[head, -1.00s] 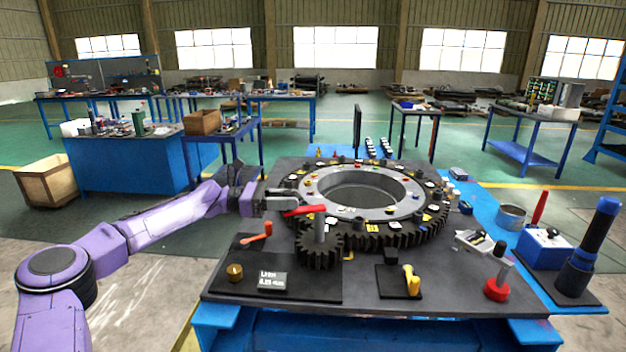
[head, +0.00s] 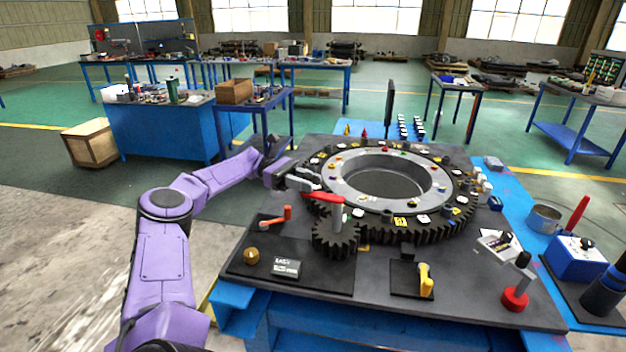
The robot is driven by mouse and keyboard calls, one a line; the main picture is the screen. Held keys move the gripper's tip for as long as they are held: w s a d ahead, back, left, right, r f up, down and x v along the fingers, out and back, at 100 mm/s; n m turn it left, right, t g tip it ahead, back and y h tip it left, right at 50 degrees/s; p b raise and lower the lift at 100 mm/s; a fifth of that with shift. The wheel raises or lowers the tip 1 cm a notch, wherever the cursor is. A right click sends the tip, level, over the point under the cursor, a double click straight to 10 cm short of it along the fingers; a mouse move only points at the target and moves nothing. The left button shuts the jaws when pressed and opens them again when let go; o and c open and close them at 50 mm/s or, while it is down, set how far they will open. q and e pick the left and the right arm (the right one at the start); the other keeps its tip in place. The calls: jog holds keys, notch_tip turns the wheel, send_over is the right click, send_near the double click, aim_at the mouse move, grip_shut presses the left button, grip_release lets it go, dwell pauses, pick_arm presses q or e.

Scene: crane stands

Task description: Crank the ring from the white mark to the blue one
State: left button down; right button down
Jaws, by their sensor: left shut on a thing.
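The large dark toothed ring (head: 420,236) lies flat on the bench around a grey inner ring, with coloured marks on its top, several of them white. A blue mark (head: 447,211) shows on its right front part. A small dark gear (head: 335,240) meets its teeth at the front left. A red crank arm (head: 322,197) sits on a grey post above this gear and points left. My left gripper (head: 305,186) reaches in from the left and is shut at the crank's outer end. The fingertips partly hide what they grip. My right gripper is out of view.
A small orange-red handle (head: 277,219), a yellow lever (head: 426,280) and a red-based stick (head: 516,297) stand on the bench (head: 470,303). A metal pot (head: 543,218) and a blue box (head: 577,257) are at the right. A thin dark upright panel (head: 389,101) stands behind the ring.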

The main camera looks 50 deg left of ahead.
pick_arm(q)
jog(key=c, duration=1.2)
grip_release()
jog(key=shift+o, duration=1.3)
jog(key=shift+d, duration=0.1)
jog(key=shift+w+f, duration=0.1)
jog(key=shift+w, duration=0.05)
